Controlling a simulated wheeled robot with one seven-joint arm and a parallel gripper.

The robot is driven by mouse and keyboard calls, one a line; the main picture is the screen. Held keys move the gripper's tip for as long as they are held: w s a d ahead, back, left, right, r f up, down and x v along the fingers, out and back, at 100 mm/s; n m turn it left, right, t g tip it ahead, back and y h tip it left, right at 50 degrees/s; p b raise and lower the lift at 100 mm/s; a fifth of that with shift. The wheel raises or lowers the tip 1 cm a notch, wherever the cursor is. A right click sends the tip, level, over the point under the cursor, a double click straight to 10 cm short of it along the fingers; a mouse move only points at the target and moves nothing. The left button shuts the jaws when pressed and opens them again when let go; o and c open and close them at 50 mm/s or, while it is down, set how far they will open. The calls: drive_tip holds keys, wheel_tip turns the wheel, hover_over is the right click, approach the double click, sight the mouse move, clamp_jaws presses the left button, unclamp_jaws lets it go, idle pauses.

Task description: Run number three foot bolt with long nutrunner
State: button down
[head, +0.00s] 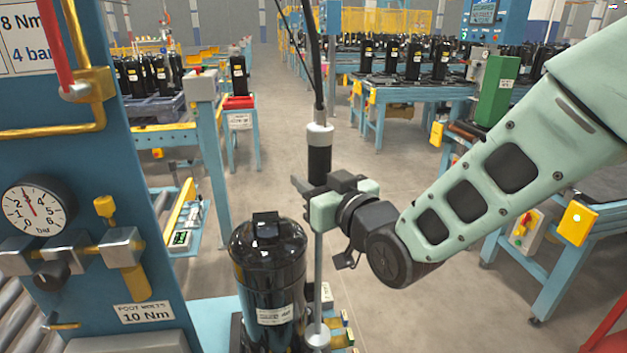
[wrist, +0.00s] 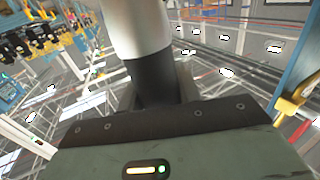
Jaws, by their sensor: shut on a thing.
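My gripper (head: 325,186) is shut on the long nutrunner (head: 319,155), a vertical tool with a black grip, a silver cap and a hose running up from its top. The grip and silver part also show close up in the wrist view (wrist: 155,80). Its thin shaft (head: 318,270) points straight down beside a black compressor (head: 269,270). The round silver lower end (head: 317,337) is near the foot of the compressor, at its right. I cannot tell whether it sits on a foot bolt. The bolts and their numbers are not discernible.
Small coloured-tipped parts (head: 345,330) lie right of the compressor. Benches with compressors (head: 405,85) stand behind; grey floor (head: 420,180) is clear between.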

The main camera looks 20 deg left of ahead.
sight(314, 152)
drive_tip(key=shift+w+r+p, duration=0.1)
drive_tip(key=shift+r+p, duration=0.95)
drive_tip(key=shift+r, duration=1.55)
